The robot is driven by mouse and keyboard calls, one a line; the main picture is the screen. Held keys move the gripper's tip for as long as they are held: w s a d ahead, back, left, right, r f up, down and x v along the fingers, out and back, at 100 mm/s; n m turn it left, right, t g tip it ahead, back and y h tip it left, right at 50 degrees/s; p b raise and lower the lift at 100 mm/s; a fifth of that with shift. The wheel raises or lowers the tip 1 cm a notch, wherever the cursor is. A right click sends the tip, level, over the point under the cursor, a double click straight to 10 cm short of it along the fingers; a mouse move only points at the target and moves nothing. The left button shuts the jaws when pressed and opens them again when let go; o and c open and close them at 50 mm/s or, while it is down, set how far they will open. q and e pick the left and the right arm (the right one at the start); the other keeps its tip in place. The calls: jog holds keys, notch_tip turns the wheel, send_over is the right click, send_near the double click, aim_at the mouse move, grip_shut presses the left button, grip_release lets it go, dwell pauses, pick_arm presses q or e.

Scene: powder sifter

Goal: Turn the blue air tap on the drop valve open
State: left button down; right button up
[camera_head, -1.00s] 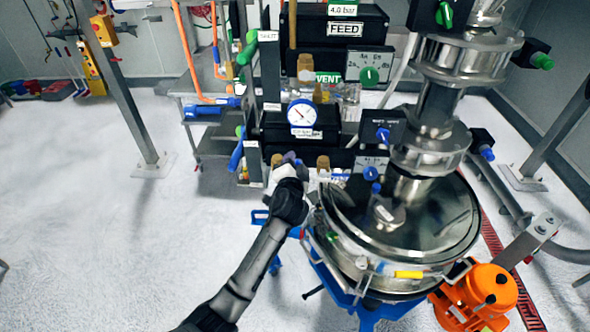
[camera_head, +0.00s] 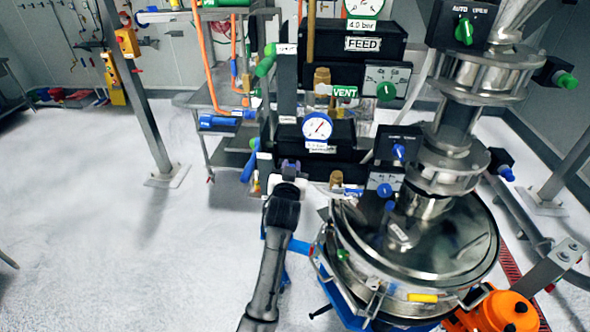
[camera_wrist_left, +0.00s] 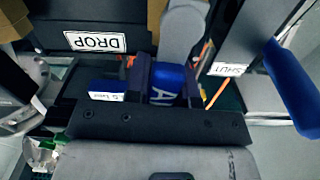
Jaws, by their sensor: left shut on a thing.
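My left gripper (camera_head: 290,166) is at the lower part of the valve stand, below the round blue-rimmed gauge (camera_head: 317,127). In the left wrist view its dark jaws (camera_wrist_left: 168,80) are shut on the blue air tap (camera_wrist_left: 170,76), whose lettering partly shows between them. The jaws hide much of the tap. The drop valve's dark block carries a DROP label (camera_wrist_left: 95,41), upside down, beside the jaws. A SHUT label (camera_wrist_left: 228,69) is on a dark post to the right. My right gripper is in neither view.
A steel sifter vessel (camera_head: 440,245) stands close to the right of my gripper. Another blue lever (camera_wrist_left: 303,90) is at the right of the wrist view. Open floor lies left.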

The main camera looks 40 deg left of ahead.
pick_arm(q)
jog(key=shift+s+a+n, duration=0.15)
jog(key=shift+a+n, duration=0.1)
jog(key=shift+n, duration=0.25)
dwell(0.3)
jog(key=c, duration=1)
grip_release()
jog(key=shift+o, duration=0.2)
jog(key=b+v, duration=0.1)
jog(key=v, duration=0.6)
jog(key=shift+s+d, duration=0.15)
jog(key=shift+s, duration=0.15)
